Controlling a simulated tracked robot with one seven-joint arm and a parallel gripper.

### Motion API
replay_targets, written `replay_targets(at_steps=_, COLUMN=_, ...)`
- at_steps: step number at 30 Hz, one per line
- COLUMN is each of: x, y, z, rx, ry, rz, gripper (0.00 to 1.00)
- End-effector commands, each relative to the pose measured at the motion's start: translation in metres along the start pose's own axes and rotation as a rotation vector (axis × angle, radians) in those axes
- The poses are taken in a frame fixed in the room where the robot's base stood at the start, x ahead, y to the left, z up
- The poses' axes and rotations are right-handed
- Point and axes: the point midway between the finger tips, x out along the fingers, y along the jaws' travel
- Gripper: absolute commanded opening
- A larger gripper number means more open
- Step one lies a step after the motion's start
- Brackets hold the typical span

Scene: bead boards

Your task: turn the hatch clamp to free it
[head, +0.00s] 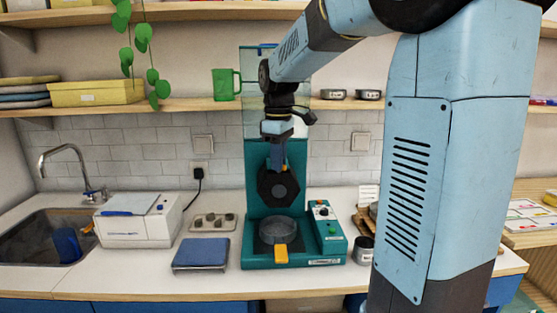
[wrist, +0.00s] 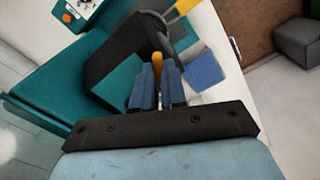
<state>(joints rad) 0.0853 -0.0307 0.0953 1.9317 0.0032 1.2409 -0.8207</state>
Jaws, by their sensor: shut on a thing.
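A teal machine (head: 257,165) stands on the counter with a dark, many-sided hatch (head: 278,188) upright in its middle. My gripper (head: 283,163) is at the hatch's upper edge. In the wrist view its two blue fingers (wrist: 158,84) are shut on a small orange piece (wrist: 157,62), which looks like the hatch clamp. The dark part beside it (wrist: 125,45) seems to be the hatch. The fingers hide part of the clamp, so its turn angle cannot be told. Below the hatch are a grey round dish (head: 278,232) and a yellow tab (head: 281,255).
A control box (head: 326,232) is on the machine's right side. A blue-topped scale (head: 202,253), a knobbed tray (head: 213,222) and a white box (head: 138,223) stand to the left, before the sink (head: 45,236). A shelf (head: 180,105) runs behind my arm.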

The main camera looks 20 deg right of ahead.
Motion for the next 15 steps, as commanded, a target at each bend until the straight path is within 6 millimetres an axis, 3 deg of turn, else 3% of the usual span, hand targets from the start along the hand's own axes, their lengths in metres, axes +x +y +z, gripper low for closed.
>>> replay_targets(at_steps=15, x=-0.0009, y=0.0006, z=-0.0004, rx=-0.39, ry=0.001, rz=0.003, gripper=0.0)
